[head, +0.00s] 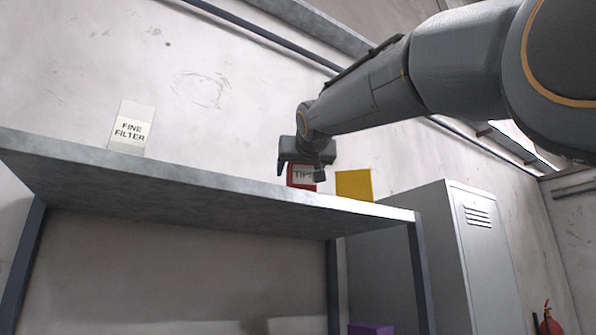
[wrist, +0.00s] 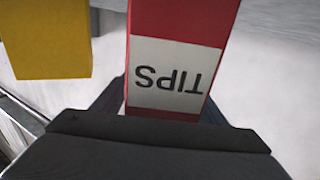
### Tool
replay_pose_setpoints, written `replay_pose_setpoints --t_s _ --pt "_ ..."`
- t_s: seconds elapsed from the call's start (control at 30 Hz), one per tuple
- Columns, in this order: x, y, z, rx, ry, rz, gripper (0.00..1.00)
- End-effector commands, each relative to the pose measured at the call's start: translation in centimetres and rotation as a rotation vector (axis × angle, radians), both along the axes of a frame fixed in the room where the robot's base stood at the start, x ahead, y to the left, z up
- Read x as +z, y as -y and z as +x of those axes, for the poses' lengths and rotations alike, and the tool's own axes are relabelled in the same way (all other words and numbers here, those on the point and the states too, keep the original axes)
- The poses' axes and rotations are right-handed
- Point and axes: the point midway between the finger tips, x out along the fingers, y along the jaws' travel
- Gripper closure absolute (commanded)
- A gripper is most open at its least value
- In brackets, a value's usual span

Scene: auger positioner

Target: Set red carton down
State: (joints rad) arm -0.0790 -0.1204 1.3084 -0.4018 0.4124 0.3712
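The red carton (head: 302,184) has a white label reading TIPS. In the head view its base is at the top of the raised grey shelf (head: 200,179), but the front edge hides whether it touches. My gripper (head: 302,170) points down over the carton with one finger at each side. In the wrist view the carton (wrist: 183,30) stands between the dark fingers of my gripper (wrist: 160,100), which lie against its sides; its label is upside down there.
A yellow box (head: 354,185) stands just right of the carton; it also shows in the wrist view (wrist: 45,40). A white FINE FILTER box (head: 131,128) is far left on the shelf. Between them looks clear. A grey locker (head: 470,255) stands at right, a purple box (head: 371,329) below.

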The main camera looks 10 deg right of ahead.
Motion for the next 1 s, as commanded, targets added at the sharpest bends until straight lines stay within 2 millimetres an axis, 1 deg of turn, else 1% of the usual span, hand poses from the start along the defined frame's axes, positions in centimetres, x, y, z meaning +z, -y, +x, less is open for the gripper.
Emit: replay_pose_setpoints --t_s 0.37,0.47,0.57,0.83,0.87,1.0 --pt "0.3 0.0 -0.2 0.000 0.001 0.000 0.34" --pt "0.2 -0.1 -1.6 0.001 0.004 0.001 0.34" --pt "0.1 -0.3 -3.5 0.001 0.005 0.001 0.34" --pt "0.0 -0.8 -9.5 0.002 0.004 0.001 0.34" --pt "-0.1 -0.8 -9.3 0.001 0.003 0.001 0.34" --pt "-0.1 -0.8 -10.1 -0.001 0.002 0.000 0.34"
